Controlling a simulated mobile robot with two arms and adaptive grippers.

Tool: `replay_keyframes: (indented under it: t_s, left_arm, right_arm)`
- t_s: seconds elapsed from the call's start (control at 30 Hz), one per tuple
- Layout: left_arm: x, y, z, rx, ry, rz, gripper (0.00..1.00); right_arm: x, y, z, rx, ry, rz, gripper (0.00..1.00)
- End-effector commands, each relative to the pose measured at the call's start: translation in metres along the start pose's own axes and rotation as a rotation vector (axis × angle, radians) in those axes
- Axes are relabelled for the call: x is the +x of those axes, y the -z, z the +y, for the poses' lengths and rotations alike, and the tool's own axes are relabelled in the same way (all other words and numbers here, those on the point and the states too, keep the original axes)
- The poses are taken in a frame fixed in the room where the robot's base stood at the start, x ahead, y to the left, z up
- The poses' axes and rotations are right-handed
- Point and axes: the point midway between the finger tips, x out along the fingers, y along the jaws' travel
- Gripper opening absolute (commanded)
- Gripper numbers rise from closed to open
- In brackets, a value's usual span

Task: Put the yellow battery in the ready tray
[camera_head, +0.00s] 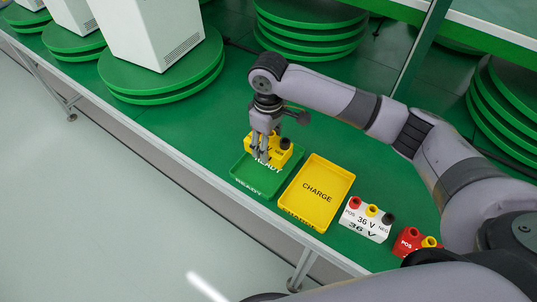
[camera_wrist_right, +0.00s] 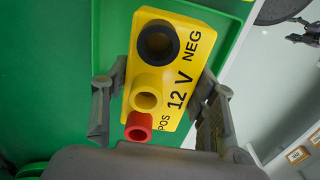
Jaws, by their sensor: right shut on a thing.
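The yellow battery (camera_head: 281,152) is in my right gripper (camera_head: 262,157), at the far end of the green ready tray (camera_head: 244,174). I cannot tell whether its underside touches the tray. In the right wrist view the battery (camera_wrist_right: 172,72) stands between the two fingers of my right gripper (camera_wrist_right: 158,88). It reads 12 V, POS and NEG, and has black, yellow and red terminals. The ready tray's green rim (camera_wrist_right: 226,58) shows beyond it in that view. No left gripper shows.
A yellow charge tray (camera_head: 318,186) lies empty right of the ready tray. A white 36 V battery (camera_head: 366,224) and a red battery (camera_head: 409,243) stand farther right. Green turntables with white boxes (camera_head: 155,35) are at the back left. The green table's front edge is close.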

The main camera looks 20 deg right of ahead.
Motion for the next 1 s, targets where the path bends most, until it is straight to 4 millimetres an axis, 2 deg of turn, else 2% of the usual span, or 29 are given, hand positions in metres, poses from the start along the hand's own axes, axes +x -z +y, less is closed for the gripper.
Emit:
replay_keyframes:
  t_s: [0.03,0.13,0.4,0.83,0.87,1.0]
  left_arm:
    - [0.0,0.007,-0.001,0.0,0.001,0.012,0.55]
    - [0.0,0.01,-0.001,0.0,0.001,0.016,0.55]
    - [-0.001,-0.007,0.005,0.001,-0.006,-0.011,0.55]
    - [-0.002,-0.01,0.006,0.001,-0.007,-0.016,0.55]
    - [-0.001,-0.009,0.006,0.001,-0.007,-0.015,0.55]
    - [-0.001,-0.007,0.005,0.0,-0.007,-0.011,0.55]
  right_arm:
    - [0.001,0.001,0.0,0.0,-0.001,0.003,0.0]
    - [0.011,0.001,0.001,0.002,-0.001,0.002,0.0]
    - [0.053,0.001,0.0,0.001,-0.001,0.002,0.0]
    - [0.059,0.001,0.0,0.0,-0.001,0.004,0.0]
    - [0.061,0.001,0.0,0.001,0.0,0.002,0.54]
    - [0.061,0.001,0.0,0.0,-0.001,0.002,0.64]
